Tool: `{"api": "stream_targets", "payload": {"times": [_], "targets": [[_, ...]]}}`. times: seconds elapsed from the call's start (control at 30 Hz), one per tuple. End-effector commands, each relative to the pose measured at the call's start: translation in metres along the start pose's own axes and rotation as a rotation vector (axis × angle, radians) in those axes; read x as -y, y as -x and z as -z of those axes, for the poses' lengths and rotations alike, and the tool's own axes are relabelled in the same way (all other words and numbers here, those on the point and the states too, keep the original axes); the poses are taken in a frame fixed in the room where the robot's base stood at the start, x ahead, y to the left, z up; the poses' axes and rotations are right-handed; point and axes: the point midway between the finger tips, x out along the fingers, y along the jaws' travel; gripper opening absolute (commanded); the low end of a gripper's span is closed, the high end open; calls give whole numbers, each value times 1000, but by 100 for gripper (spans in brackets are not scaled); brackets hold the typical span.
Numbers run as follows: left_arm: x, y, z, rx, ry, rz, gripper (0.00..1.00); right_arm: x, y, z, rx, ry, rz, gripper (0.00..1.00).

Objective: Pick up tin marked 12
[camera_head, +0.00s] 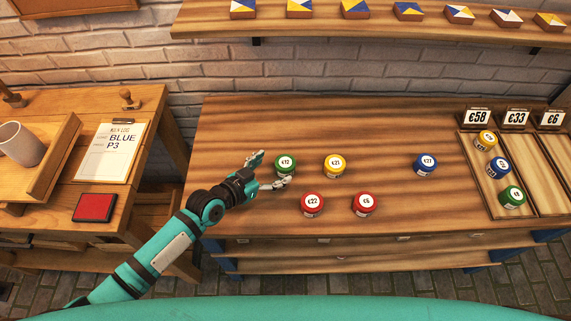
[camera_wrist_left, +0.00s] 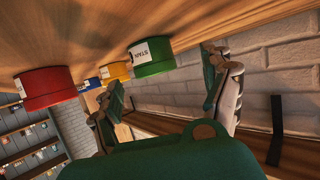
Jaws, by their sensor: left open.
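The green tin marked 12 (camera_head: 285,168) stands upright on the wooden table (camera_head: 390,135), at the left of the loose tins. My left gripper (camera_head: 275,170) is open and reaches in from the left, with a fingertip on the far side and one on the near side of this tin. In the left wrist view the green tin (camera_wrist_left: 153,62) shows ahead, between the directions of the two spread fingers (camera_wrist_left: 165,85). Whether a finger touches it I cannot tell. My right gripper is not in view.
A yellow tin (camera_head: 334,167) stands to the right, and a red tin marked 22 (camera_head: 312,206) stands close in front. Another red tin (camera_head: 364,205) and a blue tin (camera_head: 426,167) are farther right. A divided tray (camera_head: 541,172) holds several tins at the right end.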

Motion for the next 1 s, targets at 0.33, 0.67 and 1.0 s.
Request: {"api": "stream_targets", "payload": {"times": [0.33,0.67,1.0], "targets": [[-8,-45,9,-1,1,-1,82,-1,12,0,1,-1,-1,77],[-8,-51,8,-1,0,-1,81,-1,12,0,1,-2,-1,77],[-8,-51,8,0,1,-1,36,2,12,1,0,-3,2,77]]}}
